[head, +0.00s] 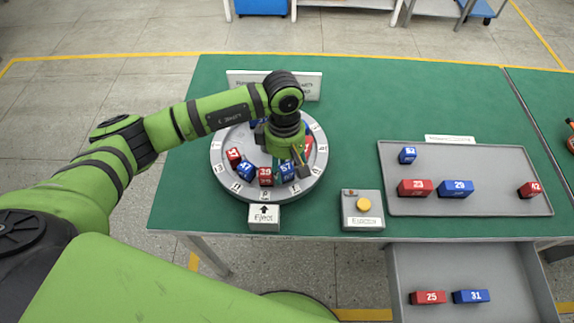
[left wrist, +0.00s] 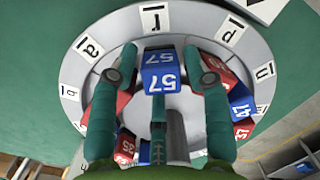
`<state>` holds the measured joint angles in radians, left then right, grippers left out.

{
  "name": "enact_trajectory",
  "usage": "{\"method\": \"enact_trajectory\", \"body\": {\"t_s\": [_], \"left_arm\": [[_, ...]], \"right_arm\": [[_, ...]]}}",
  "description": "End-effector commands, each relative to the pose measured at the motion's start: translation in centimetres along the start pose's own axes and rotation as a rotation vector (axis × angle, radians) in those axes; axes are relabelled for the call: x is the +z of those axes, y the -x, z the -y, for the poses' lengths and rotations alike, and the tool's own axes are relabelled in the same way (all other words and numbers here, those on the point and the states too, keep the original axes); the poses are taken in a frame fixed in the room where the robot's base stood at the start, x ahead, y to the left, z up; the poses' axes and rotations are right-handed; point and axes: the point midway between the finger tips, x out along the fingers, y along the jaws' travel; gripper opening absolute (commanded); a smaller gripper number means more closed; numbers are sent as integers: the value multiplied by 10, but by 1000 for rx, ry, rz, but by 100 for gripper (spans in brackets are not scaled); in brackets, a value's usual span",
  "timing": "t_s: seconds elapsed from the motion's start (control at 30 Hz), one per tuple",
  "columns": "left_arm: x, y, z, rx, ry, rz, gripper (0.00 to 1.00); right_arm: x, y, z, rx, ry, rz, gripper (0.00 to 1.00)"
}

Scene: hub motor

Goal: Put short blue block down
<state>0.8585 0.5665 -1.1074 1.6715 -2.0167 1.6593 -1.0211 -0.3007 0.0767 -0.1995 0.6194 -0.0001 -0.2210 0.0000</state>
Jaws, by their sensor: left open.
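A short blue block marked 57 (head: 288,171) is at the front of the round grey hub (head: 222,176), among other blocks. In the left wrist view the same block (left wrist: 160,78) sits between my left gripper's fingers (left wrist: 160,70), near the hub's letter-marked rim. The fingers are open, one on each side of the block, with visible gaps. In the head view my left gripper (head: 287,160) is over the hub's front right part and partly covers the blocks there. My right gripper is not in view.
Red block 39 (head: 265,177) and blue block 47 (head: 247,171) are close by on the hub. The Eject box (head: 264,218) and a yellow-button box (head: 363,212) stand in front. A grey tray (head: 500,163) holds several blocks. An open drawer (head: 440,265) holds two blocks.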

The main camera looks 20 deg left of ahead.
Motion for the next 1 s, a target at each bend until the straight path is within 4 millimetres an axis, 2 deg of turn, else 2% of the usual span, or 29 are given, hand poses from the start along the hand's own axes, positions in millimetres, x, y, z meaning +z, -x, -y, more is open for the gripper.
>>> {"method": "enact_trajectory", "body": {"t_s": [0.17, 0.4, 0.6, 0.8, 1.0], "left_arm": [[-1, 24, -2, 6, -2, -2, 48], [-1, 77, -2, 7, -1, -2, 48], [0, 109, -1, 3, 0, -1, 48], [0, 121, 0, 1, 0, 0, 48], [0, 122, 0, 0, 0, 1, 48]], "right_arm": [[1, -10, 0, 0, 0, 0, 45], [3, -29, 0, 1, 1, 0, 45], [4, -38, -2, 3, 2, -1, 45], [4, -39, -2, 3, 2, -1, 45], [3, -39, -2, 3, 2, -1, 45]]}}
